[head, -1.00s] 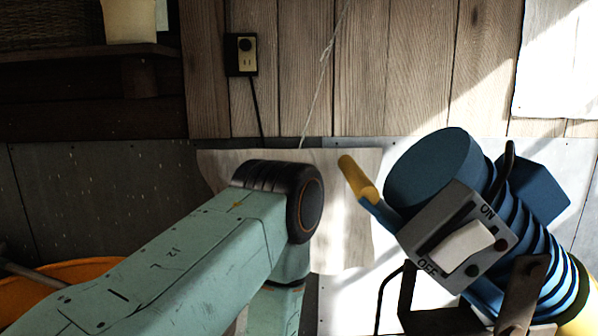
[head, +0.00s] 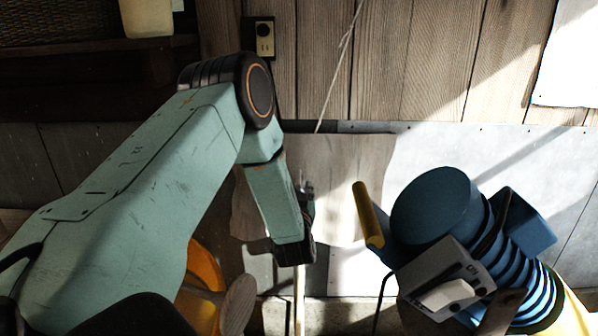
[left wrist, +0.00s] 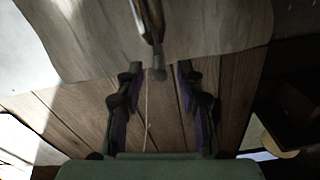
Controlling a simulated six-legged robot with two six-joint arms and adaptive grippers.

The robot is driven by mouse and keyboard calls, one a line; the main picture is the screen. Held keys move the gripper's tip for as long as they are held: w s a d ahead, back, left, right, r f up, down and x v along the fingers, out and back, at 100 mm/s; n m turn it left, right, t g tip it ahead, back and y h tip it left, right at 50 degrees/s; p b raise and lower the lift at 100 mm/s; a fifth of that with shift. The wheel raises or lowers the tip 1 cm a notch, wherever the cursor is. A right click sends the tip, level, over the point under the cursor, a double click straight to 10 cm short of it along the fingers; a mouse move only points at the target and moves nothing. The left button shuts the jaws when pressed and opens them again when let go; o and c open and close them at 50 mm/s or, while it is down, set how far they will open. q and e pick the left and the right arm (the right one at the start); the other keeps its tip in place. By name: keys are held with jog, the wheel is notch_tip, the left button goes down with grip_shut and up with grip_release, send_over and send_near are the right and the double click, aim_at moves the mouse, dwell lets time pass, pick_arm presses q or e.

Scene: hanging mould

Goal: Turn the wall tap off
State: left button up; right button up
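A grey metal pipe (left wrist: 148,22), seemingly the wall tap's, comes down from the top of the left wrist view. The two dark fingers stand wide apart, with a gap to the pipe on both sides. In the head view a small metal fitting (head: 307,190) shows beside my left forearm, above a pale upright pipe (head: 300,300). My forearm hides much of it, and I cannot tell the handle's position. My left fingers are not clear there. My right gripper is out of view.
A pale sheet (head: 350,165) hangs on the wall behind my forearm. An orange container (head: 205,275) is below my arm. A wall outlet (head: 263,38) is above.

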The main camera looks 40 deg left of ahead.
aim_at(298, 173)
pick_arm(q)
jog(key=shift+w+a, duration=0.2)
jog(key=shift+w, duration=0.2)
jog(key=x, duration=0.6)
jog(key=shift+s+a+f, duration=0.1)
jog(key=shift+s+f, duration=0.05)
jog(key=shift+s, duration=0.05)
jog(key=shift+w+a, duration=0.1)
jog(key=shift+w, duration=0.3)
jog(key=shift+a, duration=0.1)
jog(key=shift+a, duration=0.1)
jog(key=shift+c, duration=0.2)
grip_shut()
